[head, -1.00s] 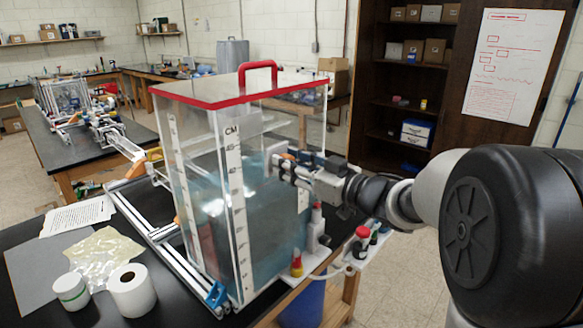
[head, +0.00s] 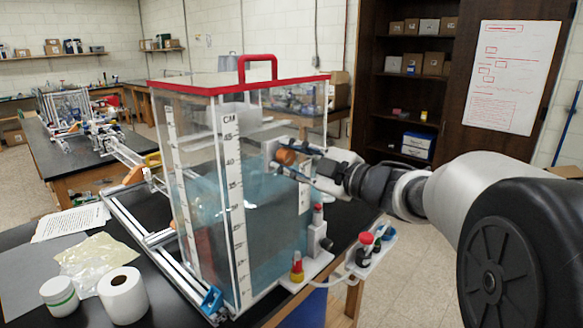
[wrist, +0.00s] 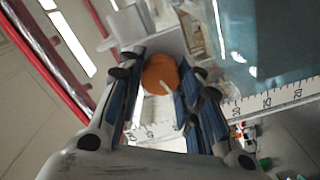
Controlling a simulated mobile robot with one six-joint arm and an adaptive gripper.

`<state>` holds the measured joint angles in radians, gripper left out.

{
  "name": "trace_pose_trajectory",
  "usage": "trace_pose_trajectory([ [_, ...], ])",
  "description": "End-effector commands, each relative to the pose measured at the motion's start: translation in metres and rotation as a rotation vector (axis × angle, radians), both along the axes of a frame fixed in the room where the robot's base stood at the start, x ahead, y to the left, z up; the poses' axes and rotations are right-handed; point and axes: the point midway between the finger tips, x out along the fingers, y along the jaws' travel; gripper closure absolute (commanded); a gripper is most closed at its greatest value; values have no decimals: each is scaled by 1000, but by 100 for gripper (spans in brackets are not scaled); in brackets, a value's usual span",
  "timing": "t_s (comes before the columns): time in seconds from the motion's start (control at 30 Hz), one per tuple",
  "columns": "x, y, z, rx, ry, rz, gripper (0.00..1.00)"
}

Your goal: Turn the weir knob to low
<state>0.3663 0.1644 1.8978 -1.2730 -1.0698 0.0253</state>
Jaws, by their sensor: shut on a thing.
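The orange round weir knob (head: 285,156) is on the right side of the clear water tank (head: 205,215), near its upper middle. In the wrist view the knob (wrist: 158,72) sits between my two fingers, with a pale pointer mark at its lower right edge. My gripper (wrist: 158,85) is shut on the knob, one blue-padded finger on each side. In the head view my gripper (head: 292,160) reaches the knob from the right. The position labels around the knob cannot be read.
The tank has a red lid rim with a red handle (head: 257,63) and white centimetre scales. Below my gripper stand a red and yellow fitting (head: 297,268) and a red-topped part (head: 365,240). The floor at right is clear.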

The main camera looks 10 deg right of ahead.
Motion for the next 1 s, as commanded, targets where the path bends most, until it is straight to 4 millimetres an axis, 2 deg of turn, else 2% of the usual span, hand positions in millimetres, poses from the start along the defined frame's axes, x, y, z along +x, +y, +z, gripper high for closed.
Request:
trace_pose_trajectory([
  [1.0, 0, 0, -2, -779, -565, 0, 92],
])
